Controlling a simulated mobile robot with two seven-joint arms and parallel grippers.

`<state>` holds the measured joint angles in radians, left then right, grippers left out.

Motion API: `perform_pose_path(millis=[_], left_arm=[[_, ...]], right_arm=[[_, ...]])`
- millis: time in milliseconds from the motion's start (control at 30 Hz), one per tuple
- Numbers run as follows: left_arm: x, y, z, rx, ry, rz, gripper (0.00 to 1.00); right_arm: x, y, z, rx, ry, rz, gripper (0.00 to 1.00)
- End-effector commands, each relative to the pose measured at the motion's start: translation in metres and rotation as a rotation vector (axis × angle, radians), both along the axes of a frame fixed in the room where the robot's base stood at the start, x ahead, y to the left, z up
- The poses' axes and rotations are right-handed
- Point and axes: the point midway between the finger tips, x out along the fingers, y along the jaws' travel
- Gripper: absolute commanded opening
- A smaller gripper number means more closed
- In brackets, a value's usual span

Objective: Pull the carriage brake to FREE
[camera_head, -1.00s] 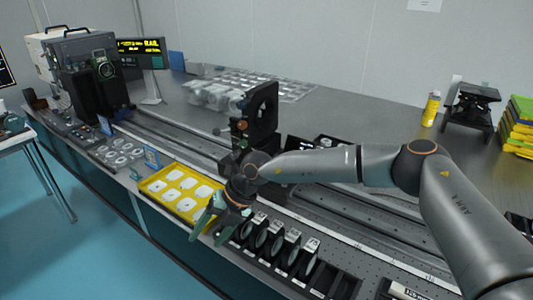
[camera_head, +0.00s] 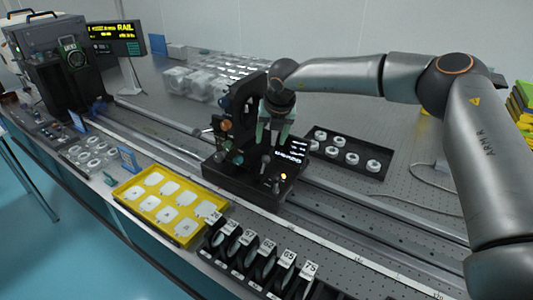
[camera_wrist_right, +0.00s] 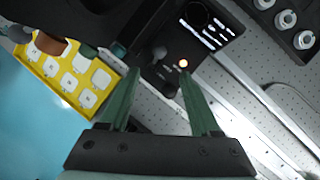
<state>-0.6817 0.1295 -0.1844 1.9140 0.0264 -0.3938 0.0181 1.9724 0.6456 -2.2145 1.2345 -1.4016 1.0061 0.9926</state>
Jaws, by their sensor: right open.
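The black carriage (camera_head: 222,176) sits on the long rail, with an upright black mount (camera_head: 238,105) on its left part. A panel with white lettering (camera_head: 291,150), too small to read, and a lit amber lamp (camera_head: 284,177) are on its top. In the right wrist view the lamp (camera_wrist_right: 183,63) shows beside a dark lever with a rounded grey tip (camera_wrist_right: 159,52); it looks like the brake lever, but its setting cannot be told. My right gripper (camera_head: 273,136) points down above the carriage, open and empty. In the wrist view its green fingers (camera_wrist_right: 160,82) are apart, below the lever. My left gripper is out of view.
A yellow tray (camera_head: 190,234) with white pieces and a black rack of numbered slots (camera_head: 250,262) stand in front of the rail. A black tray of round parts (camera_head: 374,178) lies behind the carriage. The rail (camera_head: 395,234) to the right is clear.

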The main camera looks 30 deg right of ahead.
Motion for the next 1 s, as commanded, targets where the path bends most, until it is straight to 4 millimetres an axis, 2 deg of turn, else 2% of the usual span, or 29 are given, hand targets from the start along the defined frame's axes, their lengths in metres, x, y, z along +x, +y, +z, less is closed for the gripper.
perform_pose_path(millis=[200,400,633,967,1000], left_arm=[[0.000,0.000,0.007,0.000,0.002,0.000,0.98],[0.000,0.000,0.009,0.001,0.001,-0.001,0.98],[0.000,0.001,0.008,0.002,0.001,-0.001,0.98],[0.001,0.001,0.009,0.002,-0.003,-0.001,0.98],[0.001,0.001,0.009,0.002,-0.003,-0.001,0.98]], right_arm=[[0.018,-0.003,-0.045,-0.001,0.005,-0.001,0.64],[0.032,-0.005,-0.076,0.000,0.001,0.001,0.64],[0.038,-0.006,-0.092,0.001,0.001,0.001,0.64],[0.040,-0.006,-0.094,0.001,-0.001,0.002,0.64],[0.040,-0.006,-0.093,0.001,-0.001,0.002,0.61]])
